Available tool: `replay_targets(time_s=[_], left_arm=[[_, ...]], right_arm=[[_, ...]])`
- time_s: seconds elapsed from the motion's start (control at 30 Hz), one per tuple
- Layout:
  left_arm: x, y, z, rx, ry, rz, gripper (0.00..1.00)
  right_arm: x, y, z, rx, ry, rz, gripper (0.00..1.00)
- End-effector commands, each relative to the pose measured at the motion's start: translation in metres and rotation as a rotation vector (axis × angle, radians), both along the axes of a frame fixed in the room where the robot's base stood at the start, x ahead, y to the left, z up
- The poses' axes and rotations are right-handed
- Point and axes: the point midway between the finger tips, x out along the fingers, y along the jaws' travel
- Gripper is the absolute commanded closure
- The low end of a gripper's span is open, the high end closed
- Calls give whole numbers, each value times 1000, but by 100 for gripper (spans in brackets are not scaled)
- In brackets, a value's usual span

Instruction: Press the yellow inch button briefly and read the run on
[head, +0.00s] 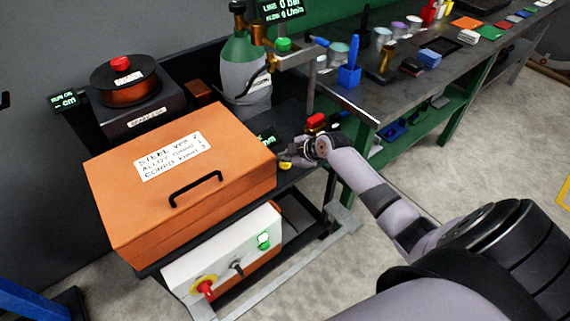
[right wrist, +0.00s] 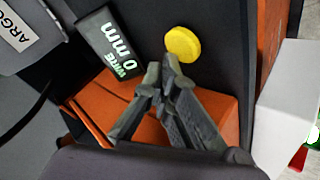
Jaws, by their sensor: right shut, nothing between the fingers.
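The yellow inch button (head: 285,166) is a small round disc beside the orange box, low at its right end. In the right wrist view the yellow button (right wrist: 183,44) lies just beyond my fingertips, with a small gap visible in the picture; contact cannot be told. My right gripper (head: 291,155) is shut and empty, and its closed tips (right wrist: 165,66) point toward the button. A black display (right wrist: 108,44) next to the button reads "WIRE 0 mm". The run-on display (head: 64,101) at the left shows a dash and "cm". My left gripper is not in view.
The orange steel wire box (head: 235,175) stands close left of my right gripper. A green and grey gas cylinder (head: 245,70) stands behind. A white control panel (head: 225,255) with a red knob and lit green button is below. A workbench (head: 345,100) with tools is to the right.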

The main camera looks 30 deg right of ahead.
Motion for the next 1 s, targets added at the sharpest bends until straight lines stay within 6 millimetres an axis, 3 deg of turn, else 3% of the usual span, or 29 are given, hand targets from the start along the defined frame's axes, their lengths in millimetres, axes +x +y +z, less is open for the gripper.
replay_targets(time_s=[1.0], left_arm=[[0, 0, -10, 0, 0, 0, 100]], right_arm=[[0, 0, -10, 0, 0, 0, 100]])
